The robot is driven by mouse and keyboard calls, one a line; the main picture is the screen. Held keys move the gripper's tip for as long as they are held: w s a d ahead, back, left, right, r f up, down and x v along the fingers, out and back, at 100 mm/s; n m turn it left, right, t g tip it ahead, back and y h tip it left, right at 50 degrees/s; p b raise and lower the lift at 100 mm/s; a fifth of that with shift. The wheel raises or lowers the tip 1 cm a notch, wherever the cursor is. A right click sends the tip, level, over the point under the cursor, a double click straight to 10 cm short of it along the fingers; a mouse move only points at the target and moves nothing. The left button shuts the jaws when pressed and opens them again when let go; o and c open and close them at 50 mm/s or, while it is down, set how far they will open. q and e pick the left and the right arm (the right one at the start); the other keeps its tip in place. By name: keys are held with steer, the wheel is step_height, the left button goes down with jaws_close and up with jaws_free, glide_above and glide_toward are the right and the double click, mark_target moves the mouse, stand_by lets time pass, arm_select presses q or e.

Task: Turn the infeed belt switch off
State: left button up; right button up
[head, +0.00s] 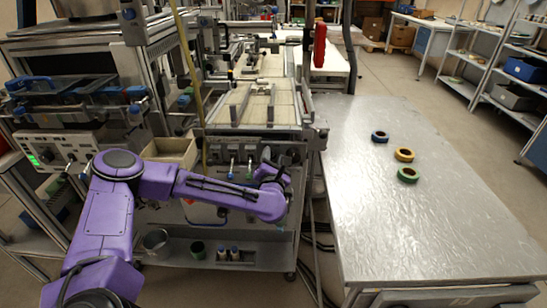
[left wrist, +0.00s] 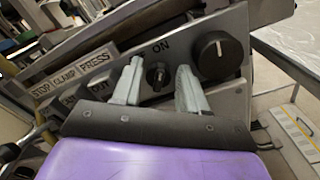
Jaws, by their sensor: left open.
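My left gripper (head: 275,172) is at the front control panel of the machine in the head view, where it hides part of the panel. In the left wrist view the left gripper (left wrist: 159,68) is open, with one finger on each side of a small black switch (left wrist: 158,76). This switch sits below the word ON, and its handle looks roughly upright in the picture. I cannot tell whether either finger touches it. No label naming the infeed belt is readable. My right gripper is not in view.
A large black round knob (left wrist: 219,55) is close to the right finger. Labels STOP, CLAMP and PRESS (left wrist: 96,65) are to the left.

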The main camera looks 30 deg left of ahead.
arm_select(q)
steer(key=c, duration=0.7)
steer(key=shift+f+n+b, duration=0.2)
steer(key=shift+n+b, duration=0.1)
steer(key=shift+b, duration=0.45)
steer(key=shift+c, duration=0.2)
steer(key=shift+s+a+r+n+b, duration=0.15)
steer(key=shift+n+b, duration=2.1)
steer(key=shift+b, duration=1.4)
steer(key=shift+s+a+f+n+b, duration=0.1)
steer(key=shift+n+b, duration=2.1)
steer(key=shift+b, duration=1.5)
steer(key=shift+s+a+r+n+b, duration=0.15)
steer(key=shift+n+b, duration=2.1)
steer(key=shift+b, duration=1.4)
steer(key=shift+w, duration=0.1)
steer(key=o, duration=0.7)
steer(key=shift+o, duration=0.2)
